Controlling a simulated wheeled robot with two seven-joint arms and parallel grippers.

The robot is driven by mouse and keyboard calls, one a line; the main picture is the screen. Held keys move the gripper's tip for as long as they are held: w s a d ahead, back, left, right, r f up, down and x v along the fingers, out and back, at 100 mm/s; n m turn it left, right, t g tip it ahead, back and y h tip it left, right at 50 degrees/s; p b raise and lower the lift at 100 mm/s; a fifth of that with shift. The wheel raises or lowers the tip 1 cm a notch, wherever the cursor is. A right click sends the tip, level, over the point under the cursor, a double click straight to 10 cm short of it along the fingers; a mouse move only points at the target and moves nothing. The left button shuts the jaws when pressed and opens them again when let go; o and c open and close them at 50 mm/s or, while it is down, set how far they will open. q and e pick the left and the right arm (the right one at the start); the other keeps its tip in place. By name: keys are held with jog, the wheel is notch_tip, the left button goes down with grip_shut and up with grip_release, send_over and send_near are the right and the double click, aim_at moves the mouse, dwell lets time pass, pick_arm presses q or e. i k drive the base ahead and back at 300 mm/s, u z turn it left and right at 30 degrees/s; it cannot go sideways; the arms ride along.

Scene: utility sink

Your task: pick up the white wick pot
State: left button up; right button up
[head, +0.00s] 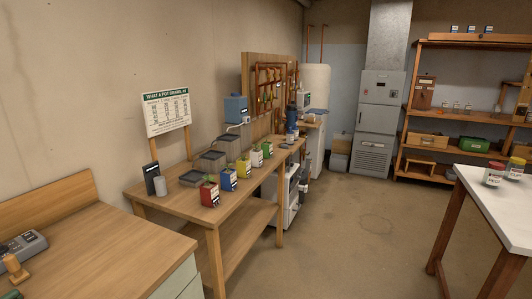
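A small white pot (257,158) with a plant stands on the long wooden bench (150,197) against the left wall. It is in a row of coloured pots, between a yellow pot (243,169) and a green pot (267,150). A blue pot (228,181) and a red pot (209,195) stand nearer in the same row. The pots are too small here to make out any wick. Neither of my grippers shows in the head view, and the white pot stands free.
Grey trays (192,178) sit behind the pots, below a sign (167,113). A wooden desk (110,255) is at the near left. A white-topped table (500,195) with jars stands at the right. The floor (345,240) between is clear.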

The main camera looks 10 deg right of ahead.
aim_at(255, 155)
jog(key=z, duration=1.1)
jog(key=i, duration=5.05)
jog(key=u, duration=2.45)
